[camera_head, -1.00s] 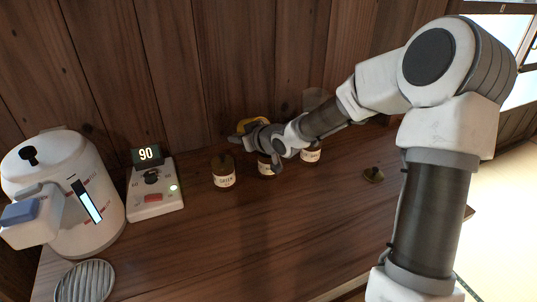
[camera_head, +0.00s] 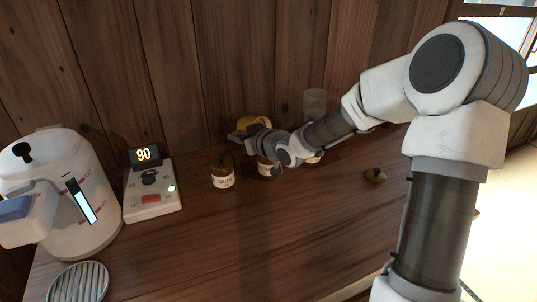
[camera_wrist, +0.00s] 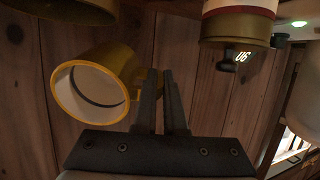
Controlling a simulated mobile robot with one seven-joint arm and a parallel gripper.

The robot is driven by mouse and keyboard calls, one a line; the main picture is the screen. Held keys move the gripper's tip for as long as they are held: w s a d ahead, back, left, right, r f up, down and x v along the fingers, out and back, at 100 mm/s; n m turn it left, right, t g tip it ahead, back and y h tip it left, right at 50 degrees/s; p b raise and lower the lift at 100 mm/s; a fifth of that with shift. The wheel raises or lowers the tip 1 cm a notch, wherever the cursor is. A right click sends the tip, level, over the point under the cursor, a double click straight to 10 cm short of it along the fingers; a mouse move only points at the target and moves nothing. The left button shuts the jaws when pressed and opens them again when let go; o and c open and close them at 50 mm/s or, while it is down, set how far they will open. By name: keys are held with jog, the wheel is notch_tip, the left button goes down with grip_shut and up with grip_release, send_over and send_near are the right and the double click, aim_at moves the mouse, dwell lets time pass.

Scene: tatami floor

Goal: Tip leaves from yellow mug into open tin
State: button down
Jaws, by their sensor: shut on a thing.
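The yellow mug (camera_head: 256,121) is behind my gripper, above the row of tins, near the back wall. In the wrist view the mug (camera_wrist: 66,106) lies tilted with its pale mouth facing the camera; I cannot make out leaves in it. My gripper (camera_wrist: 162,74) is shut at the mug's handle side. A second tin (camera_head: 264,168) is partly behind my gripper. A dark-mouthed tin rim (camera_wrist: 75,9) shows at the wrist view's top left, seemingly open. A third tin is mostly hidden.
A loose lid (camera_head: 375,175) lies on the wooden counter at right. A white control box (camera_head: 151,188) reading 90, a white kettle (camera_head: 70,200) and a round grille (camera_head: 78,283) are at left. The front middle is clear.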

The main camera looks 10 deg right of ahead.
jog(key=shift+s+d+r+t+y+b, duration=0.3)
jog(key=shift+s+t+y+b, duration=0.35)
jog(key=shift+b, duration=0.7)
jog(key=shift+s+d+r+t+y+b, duration=0.1)
jog(key=shift+s+r+t+y+b, duration=0.2)
jog(key=shift+t+b, duration=0.95)
jog(key=shift+s+d+r+t+y+b, duration=0.15)
jog(key=shift+t+y+b, duration=0.25)
jog(key=shift+b, duration=1.6)
jog(key=shift+s+d+r+t+y+b, duration=0.1)
jog(key=shift+r+t+y+b, duration=0.2)
jog(key=shift+t+b, duration=0.95)
jog(key=shift+s+d+r+t+y+b, duration=0.15)
jog(key=shift+s+t+y+b, duration=0.1)
jog(key=shift+t+y+b, duration=0.25)
jog(key=shift+s+d+r+t+y, duration=0.1)
jog(key=shift+r+t+y, duration=0.05)
jog(key=shift+r, duration=0.25)
jog(key=shift+s+r+t+y, duration=0.1)
jog(key=shift+r, duration=0.3)
jog(key=g+p, duration=0.1)
jog(key=w+f+g+h+p, duration=0.1)
jog(key=p, duration=0.1)
jog(key=f+g+h+p, duration=0.1)
jog(key=g, duration=0.1)
jog(key=shift+w+a+f, duration=0.1)
jog(key=shift+w+a, duration=0.2)
jog(key=shift+a, duration=0.1)
jog(key=shift+g+p, duration=0.3)
jog(key=shift+p, duration=0.25)
